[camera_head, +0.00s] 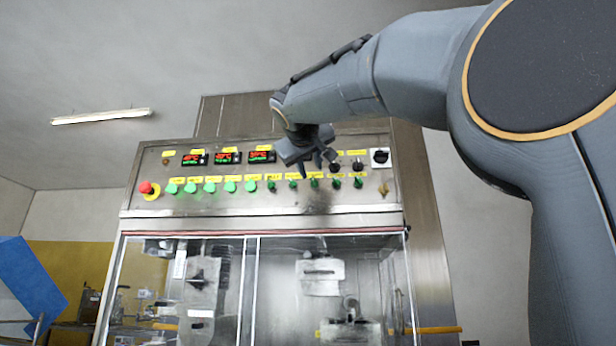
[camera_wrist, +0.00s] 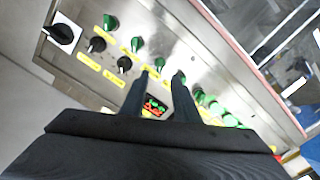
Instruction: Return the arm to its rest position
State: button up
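My arm (camera_head: 420,65) reaches in from the right in the head view. It is raised and stretched toward the front of a steel control panel (camera_head: 225,202). My gripper (camera_head: 318,166) hangs at its end, in front of the panel's right half, near the green and black knobs. In the wrist view the two dark fingers of my gripper (camera_wrist: 162,76) stand apart with a gap between them. Nothing is held between them. Green knobs (camera_wrist: 110,23) lie beyond the fingertips. I cannot tell how far the tips are from the panel.
The panel has a red emergency button (camera_head: 146,187), lit displays (camera_head: 262,157) and a rotary switch (camera_head: 380,156). Below it is a clear-walled enclosure (camera_head: 250,290) with machinery inside. A blue slanted panel (camera_head: 28,285) is at the far left. Open space shows above the machine.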

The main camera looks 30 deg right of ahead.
jog(key=shift+s+a, duration=0.1)
jog(key=shift+s, duration=0.05)
dwell(0.4)
jog(key=w+a+f+n+g+y, duration=0.1)
jog(key=w+a+f+y, duration=0.15)
jog(key=f, duration=0.55)
jog(key=w+a+f+n+g+y, duration=0.1)
jog(key=w+a+f, duration=0.15)
jog(key=f, duration=0.45)
jog(key=s+a+f+g+y, duration=0.2)
jog(key=a+f, duration=0.2)
jog(key=f, duration=0.7)
jog(key=s+a+f+n+g+y, duration=0.15)
jog(key=a+f, duration=0.25)
jog(key=f, duration=0.7)
jog(key=s+a+f+g+y, duration=0.1)
jog(key=s+a+f+g, duration=0.2)
jog(key=f, duration=0.7)
jog(key=s+a+f+g+y, duration=0.1)
jog(key=s+a+f+g, duration=0.25)
jog(key=s+f, duration=0.95)
jog(key=s+a+f+g+y, duration=0.25)
jog(key=s+a+f, duration=0.25)
jog(key=s+f, duration=0.8)
jog(key=w+d+r+m+h+p, duration=0.1)
jog(key=d+r+m+p, duration=0.2)
jog(key=d+r+p, duration=0.6)
jog(key=p, duration=0.9)
